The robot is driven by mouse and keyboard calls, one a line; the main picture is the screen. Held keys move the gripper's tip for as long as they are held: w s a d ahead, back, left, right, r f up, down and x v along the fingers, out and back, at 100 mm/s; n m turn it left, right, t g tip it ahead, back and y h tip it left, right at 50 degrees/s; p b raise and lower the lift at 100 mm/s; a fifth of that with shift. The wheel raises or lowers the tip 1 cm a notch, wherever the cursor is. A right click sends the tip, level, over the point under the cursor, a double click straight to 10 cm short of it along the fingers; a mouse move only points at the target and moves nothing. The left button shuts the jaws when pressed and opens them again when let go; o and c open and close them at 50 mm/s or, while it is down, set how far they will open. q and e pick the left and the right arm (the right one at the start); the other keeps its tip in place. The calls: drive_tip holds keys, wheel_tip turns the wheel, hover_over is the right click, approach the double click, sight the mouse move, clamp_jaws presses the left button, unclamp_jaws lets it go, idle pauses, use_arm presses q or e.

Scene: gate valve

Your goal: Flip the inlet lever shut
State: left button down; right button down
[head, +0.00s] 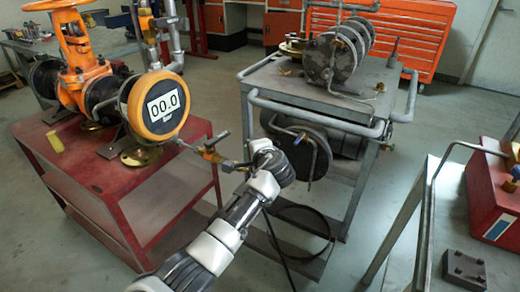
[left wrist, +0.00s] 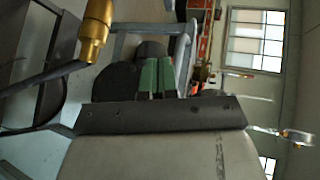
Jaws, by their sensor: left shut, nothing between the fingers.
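The gate valve assembly stands on the red cart, with an orange body (head: 78,72) and a round gauge (head: 158,104) reading 00.0. My left gripper (head: 268,149) is right of this valve, apart from the lever. In the left wrist view its green finger pads (left wrist: 157,78) are together and empty. A brass fitting (left wrist: 96,30) with a dark rod shows at upper left there. My right gripper is not in view.
A grey cart (head: 290,85) with flanged parts stands just behind and right of my left gripper. The red cart (head: 130,190) is to the left. A metal table (head: 425,250) with a red box (head: 495,195) is at right. Floor shows between the carts.

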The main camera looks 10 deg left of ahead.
use_arm(q)
drive_tip(key=shift+s+d+r, duration=0.25)
drive_tip(key=shift+s+d, duration=0.15)
drive_tip(key=shift+d, duration=0.25)
drive_tip(key=shift+s+d+r, duration=0.25)
drive_tip(key=shift+s+d, duration=0.1)
drive_tip(key=shift+d, duration=0.3)
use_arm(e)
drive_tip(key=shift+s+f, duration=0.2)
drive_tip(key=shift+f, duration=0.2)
use_arm(q)
drive_tip(key=shift+f, duration=0.1)
